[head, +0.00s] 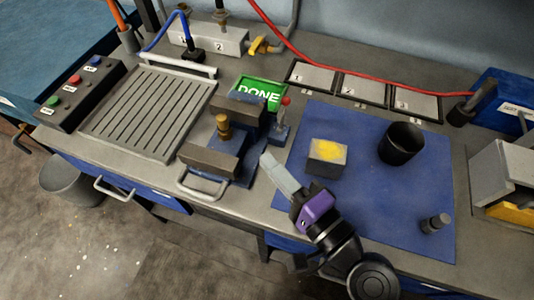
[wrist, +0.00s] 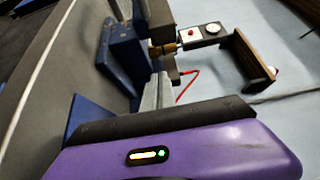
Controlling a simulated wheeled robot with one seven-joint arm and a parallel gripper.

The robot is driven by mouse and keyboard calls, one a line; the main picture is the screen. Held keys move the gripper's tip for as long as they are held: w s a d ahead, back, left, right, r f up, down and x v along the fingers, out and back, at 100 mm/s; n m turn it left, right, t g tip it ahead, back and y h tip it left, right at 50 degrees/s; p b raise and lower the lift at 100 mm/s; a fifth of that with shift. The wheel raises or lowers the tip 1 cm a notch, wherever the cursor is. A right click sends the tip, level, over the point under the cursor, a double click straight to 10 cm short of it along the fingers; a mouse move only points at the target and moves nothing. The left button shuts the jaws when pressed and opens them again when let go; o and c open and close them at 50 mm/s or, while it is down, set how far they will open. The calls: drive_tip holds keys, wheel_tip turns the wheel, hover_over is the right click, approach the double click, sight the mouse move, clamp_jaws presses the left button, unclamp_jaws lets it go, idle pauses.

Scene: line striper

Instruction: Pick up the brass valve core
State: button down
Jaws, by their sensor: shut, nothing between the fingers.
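The brass valve core (head: 223,127) stands upright between the dark jaws of a blue vise (head: 240,168), left of centre in the head view. In the wrist view a brass part (wrist: 168,48), seemingly the core, shows just beyond the fingertips, partly covered by dark blocks. My gripper (head: 270,164), pale fingers on a purple body, is to the right of the vise and apart from the core. Its fingers are together and empty; they also show in the wrist view (wrist: 158,90).
A green DONE sign (head: 262,93) and a small red-topped lever (head: 284,110) stand by the vise. A yellow-marked block (head: 327,155) and a black cup (head: 401,144) are on the blue mat (head: 380,210). A slotted tray (head: 148,112) lies left.

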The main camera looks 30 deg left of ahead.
sight(230, 134)
drive_tip(key=p+x, duration=0.1)
drive_tip(key=x, duration=0.7)
drive_tip(key=shift+w+a, duration=0.1)
drive_tip(key=shift+a, duration=0.15)
drive_tip(key=shift+s+a+p, duration=0.4)
drive_tip(key=shift+s+a, duration=0.2)
drive_tip(key=shift+s, duration=0.35)
